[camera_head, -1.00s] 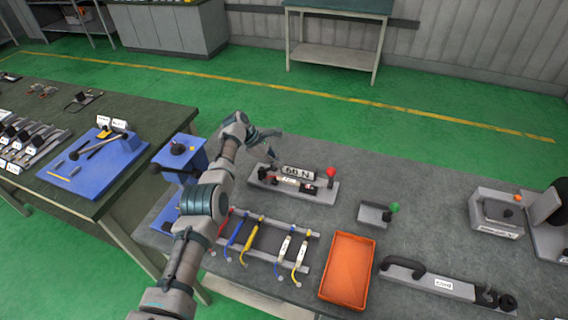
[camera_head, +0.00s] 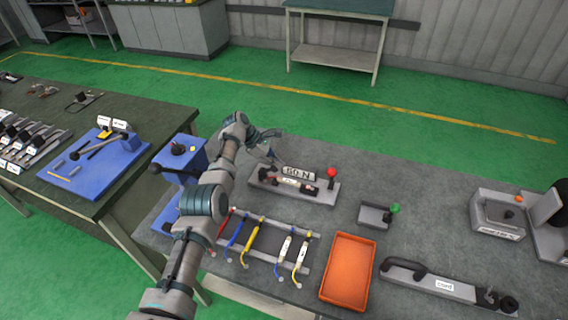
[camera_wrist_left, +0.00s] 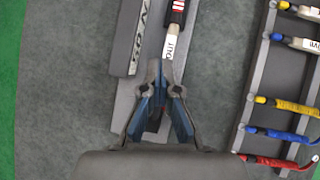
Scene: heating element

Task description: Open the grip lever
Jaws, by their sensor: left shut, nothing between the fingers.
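A grey fixture (camera_head: 328,196) stands on the grey table, with a number plate (camera_head: 298,173) ending in N, a red knob (camera_head: 332,172) at its right end and dark parts along it. A labelled rod (camera_head: 290,182) lies in it and also shows in the left wrist view (camera_wrist_left: 171,42). I cannot tell for sure which part is the grip lever. My left gripper (camera_head: 272,159) is shut and empty over the fixture's left end. In the left wrist view its fingers (camera_wrist_left: 165,88) point along the rod and hide part of the fixture. My right gripper is out of view.
A rack (camera_head: 268,259) with several coloured cables lies in front of the fixture. An orange tray (camera_head: 347,271), a small green-knobbed block (camera_head: 375,215) and a long grey holder (camera_head: 443,284) are to the right. A blue stand (camera_head: 182,158) is left of my arm.

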